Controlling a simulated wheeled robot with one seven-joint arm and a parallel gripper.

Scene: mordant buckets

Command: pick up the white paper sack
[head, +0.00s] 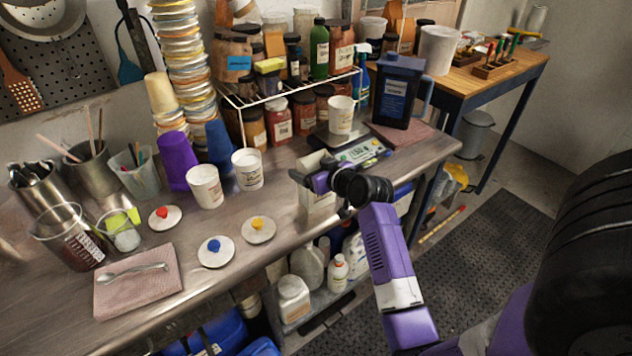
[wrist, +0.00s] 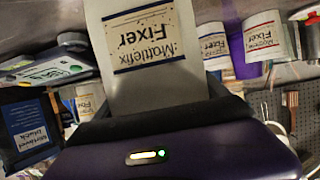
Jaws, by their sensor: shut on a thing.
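The white paper sack (wrist: 128,20) is in my gripper (wrist: 150,105) and fills the upper middle of the wrist view. In the head view the sack (head: 317,203) shows as a pale block below my gripper (head: 316,181), near the front edge of the bench. My gripper is shut on it, and the purple wrist hides part of it. I cannot tell whether the sack's bottom touches the bench.
A scale (head: 358,150) with a white cup (head: 341,115) stands just behind the sack. A dark jug (head: 398,92) is to the right of it. White tubs (head: 206,187) and lids (head: 258,229) lie to the left. Bottles (head: 338,272) stand on a shelf below.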

